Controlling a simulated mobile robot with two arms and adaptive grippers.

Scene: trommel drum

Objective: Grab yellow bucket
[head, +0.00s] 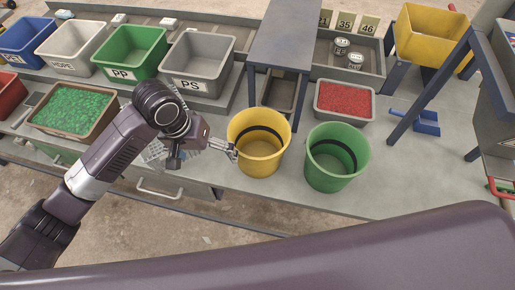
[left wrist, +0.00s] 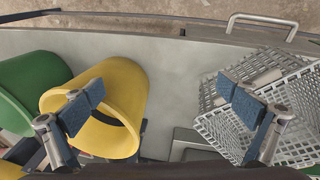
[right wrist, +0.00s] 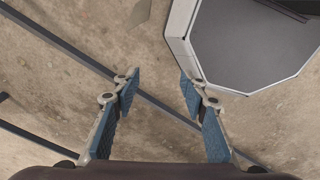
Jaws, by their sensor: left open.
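The yellow bucket (head: 258,150) stands upright on the grey table, left of the green bucket (head: 336,160). My left gripper (head: 203,156) is open and empty, just left of the yellow bucket. In the left wrist view the yellow bucket (left wrist: 120,90) is by one finger, which overlaps its open mouth; I cannot tell whether they touch. The other finger of the left gripper (left wrist: 170,105) is over a white wire basket (left wrist: 225,120). My right gripper (right wrist: 160,90) shows only in the right wrist view, open and empty above the floor.
Labelled bins, such as the grey PS bin (head: 198,68), line the back left. A tray of green flakes (head: 75,108) is at the left. A tray of red flakes (head: 343,101) is behind the green bucket.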

